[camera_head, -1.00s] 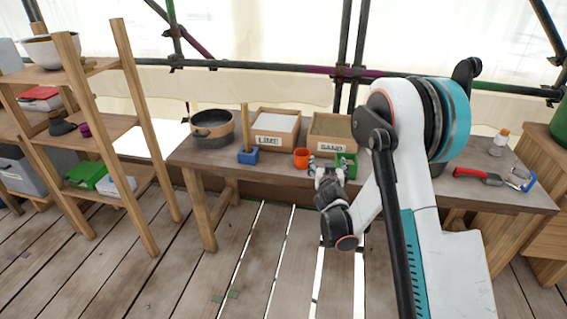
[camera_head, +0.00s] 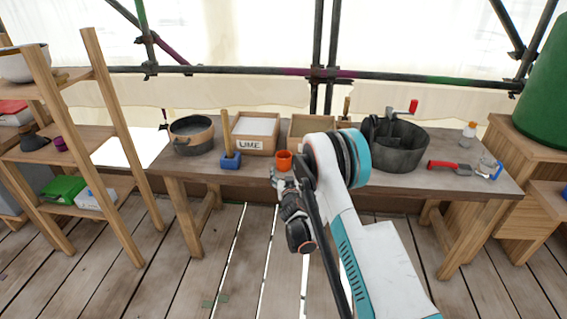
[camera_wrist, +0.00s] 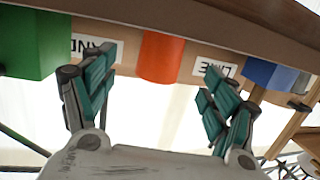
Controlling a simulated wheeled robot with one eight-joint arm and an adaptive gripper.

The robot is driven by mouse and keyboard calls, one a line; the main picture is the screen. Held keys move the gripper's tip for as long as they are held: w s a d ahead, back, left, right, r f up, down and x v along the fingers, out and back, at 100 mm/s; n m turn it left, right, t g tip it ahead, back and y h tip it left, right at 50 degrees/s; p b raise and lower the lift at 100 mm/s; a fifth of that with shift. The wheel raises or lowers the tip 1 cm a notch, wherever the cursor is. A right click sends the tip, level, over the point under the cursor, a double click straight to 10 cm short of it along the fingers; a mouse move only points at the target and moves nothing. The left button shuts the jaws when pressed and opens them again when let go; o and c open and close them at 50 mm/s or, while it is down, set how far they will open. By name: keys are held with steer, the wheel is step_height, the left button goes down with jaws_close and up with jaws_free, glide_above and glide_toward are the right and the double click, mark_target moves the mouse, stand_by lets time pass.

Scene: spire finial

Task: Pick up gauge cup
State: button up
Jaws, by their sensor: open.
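The gauge cup appears to be the small orange cup (camera_head: 284,159) near the front of the workbench, before the wooden boxes. It also shows in the wrist view (camera_wrist: 161,57), upper middle, beyond the gap between the fingers. My gripper (camera_head: 281,174) is at the front edge of the bench, just on the near side of the cup. In the wrist view my gripper (camera_wrist: 156,80) has its two teal-padded fingers spread wide. Nothing is between the pads, and the cup looks apart from them.
A blue block with an upright stick (camera_head: 231,160) stands left of the cup. The LIME box (camera_head: 255,144) is behind it. A green block (camera_wrist: 33,42) and part of the SAND label show in the wrist view. A dark pot (camera_head: 400,155) stands right; a wide pan (camera_head: 191,140) stands left.

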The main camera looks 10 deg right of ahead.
mark_target(284, 166)
steer(key=shift+x, duration=1.2)
steer(key=b+x, duration=0.1)
steer(key=x, duration=0.1)
steer(key=b+x, duration=0.1)
steer(key=x, duration=0.1)
steer(key=shift+a+f+b, duration=0.15)
steer(key=shift+f+b, duration=0.15)
steer(key=shift+b, duration=0.05)
steer(key=shift+w+r, duration=0.1)
steer(key=shift+w, duration=0.45)
steer(key=c, duration=1.1)
